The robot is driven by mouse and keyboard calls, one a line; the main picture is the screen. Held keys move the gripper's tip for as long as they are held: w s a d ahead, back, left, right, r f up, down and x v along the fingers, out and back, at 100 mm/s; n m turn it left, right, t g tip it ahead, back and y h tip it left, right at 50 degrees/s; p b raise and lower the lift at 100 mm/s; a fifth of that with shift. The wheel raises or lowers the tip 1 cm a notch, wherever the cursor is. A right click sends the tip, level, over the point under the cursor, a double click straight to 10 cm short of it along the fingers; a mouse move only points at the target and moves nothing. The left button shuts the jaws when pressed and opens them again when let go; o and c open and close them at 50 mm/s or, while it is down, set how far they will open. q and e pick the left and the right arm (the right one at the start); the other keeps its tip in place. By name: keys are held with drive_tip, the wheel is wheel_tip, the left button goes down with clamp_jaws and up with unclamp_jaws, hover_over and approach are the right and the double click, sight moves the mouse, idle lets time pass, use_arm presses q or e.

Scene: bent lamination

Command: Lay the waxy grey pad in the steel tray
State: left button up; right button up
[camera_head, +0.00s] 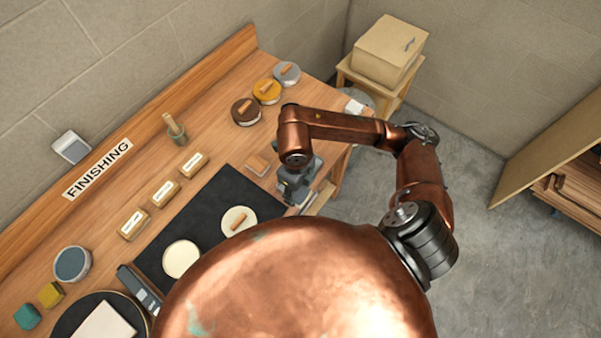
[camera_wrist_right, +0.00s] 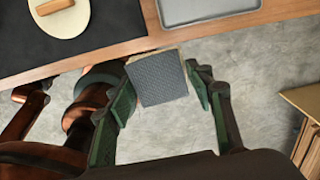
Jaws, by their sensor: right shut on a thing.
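My right gripper (camera_head: 293,190) is over the bench's front edge in the head view. In the right wrist view its green-padded fingers (camera_wrist_right: 162,90) are shut on a square grey pad (camera_wrist_right: 160,75) with a textured face and a thin tan edge. The pad is held over the floor, just off the bench edge. The steel tray (camera_wrist_right: 207,9) lies on the bench beyond the pad, up and to the right in the wrist view, cut off by the frame. The pad cannot be made out in the head view. My left gripper is not in view.
A black mat (camera_head: 203,205) on the wooden bench carries a cream disc (camera_head: 181,258) and a round pad with a wooden handle (camera_head: 238,221). Labelled blocks (camera_head: 165,193) and handled discs (camera_head: 246,111) stand behind. A box (camera_head: 388,50) sits on a stool at the back right.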

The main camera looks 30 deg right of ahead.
drive_tip(key=w+d+f+p, duration=0.1)
drive_tip(key=w+d+f, duration=0.1)
drive_tip(key=w+f, duration=0.1)
drive_tip(key=w+d+f+p, duration=0.1)
drive_tip(key=w+d+f, duration=0.2)
drive_tip(key=w, duration=0.1)
drive_tip(key=w+d+f+p, duration=0.1)
drive_tip(key=w+d+f, duration=0.1)
drive_tip(key=w+f, duration=0.1)
drive_tip(key=shift+w+d, duration=0.2)
drive_tip(key=shift+w, duration=0.25)
drive_tip(key=shift+w+d+f+p, duration=0.2)
drive_tip(key=shift+f+p, duration=0.1)
drive_tip(key=shift+f, duration=0.1)
wheel_tip(320, 180, down, 3)
drive_tip(key=shift+r+p, duration=0.1)
drive_tip(key=shift+p, duration=0.7)
drive_tip(key=shift+w+f, duration=0.1)
drive_tip(key=shift+f, duration=0.25)
drive_tip(key=o, duration=1)
drive_tip(key=shift+r, duration=0.1)
